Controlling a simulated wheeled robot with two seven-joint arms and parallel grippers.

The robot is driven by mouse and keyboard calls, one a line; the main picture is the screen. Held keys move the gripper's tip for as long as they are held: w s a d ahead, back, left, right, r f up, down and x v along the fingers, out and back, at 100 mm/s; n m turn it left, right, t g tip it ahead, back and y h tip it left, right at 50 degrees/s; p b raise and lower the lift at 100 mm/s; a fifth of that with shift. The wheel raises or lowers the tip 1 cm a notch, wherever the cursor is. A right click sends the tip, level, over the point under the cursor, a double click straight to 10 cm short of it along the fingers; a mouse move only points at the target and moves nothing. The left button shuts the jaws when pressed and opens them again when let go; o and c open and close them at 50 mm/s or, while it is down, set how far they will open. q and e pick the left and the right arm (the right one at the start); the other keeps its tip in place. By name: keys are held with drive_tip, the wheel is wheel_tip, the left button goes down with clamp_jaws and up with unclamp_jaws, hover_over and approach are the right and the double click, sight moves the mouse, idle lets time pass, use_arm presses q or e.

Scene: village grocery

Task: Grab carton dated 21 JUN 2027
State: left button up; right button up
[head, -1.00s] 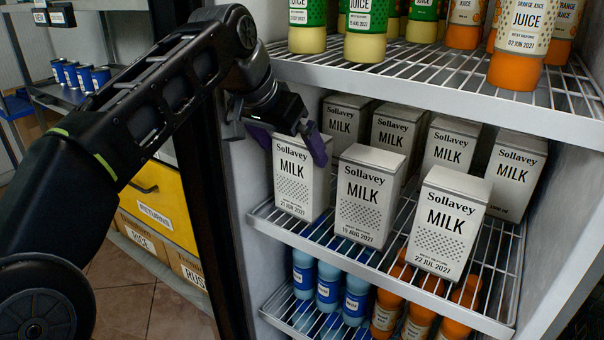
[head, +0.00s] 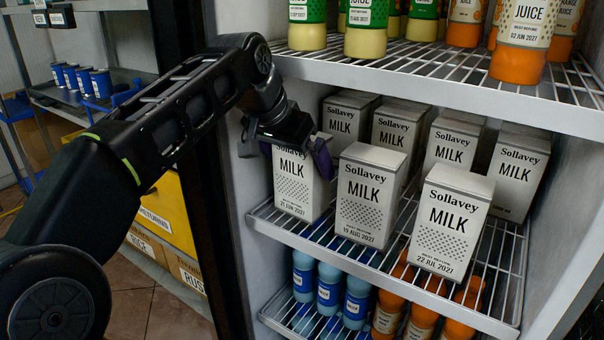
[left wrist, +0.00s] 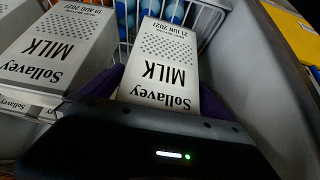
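The milk carton dated 21 JUN 2027 (head: 296,190) stands upright at the front left of the fridge's middle shelf. It shows upside down in the left wrist view (left wrist: 168,62), with its date readable. My left gripper (head: 296,152) reaches down over its top, with one purple finger on each side. In the left wrist view the fingers (left wrist: 162,92) flank the carton and look open; contact is not clear. The carton dated 19 AUG 2027 (head: 365,200) stands just to the right, and the one dated 22 JUL 2027 (head: 447,225) beyond it. My right gripper is not in view.
Several more milk cartons (head: 398,128) stand behind the front row. The wire shelf above (head: 420,70) holds juice bottles, and the one below holds blue and orange bottles (head: 328,290). The fridge's left wall (head: 238,190) is close beside my left gripper.

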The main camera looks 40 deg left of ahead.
use_arm(q)
drive_tip(key=c, duration=1.8)
drive_tip(key=shift+r, duration=0.15)
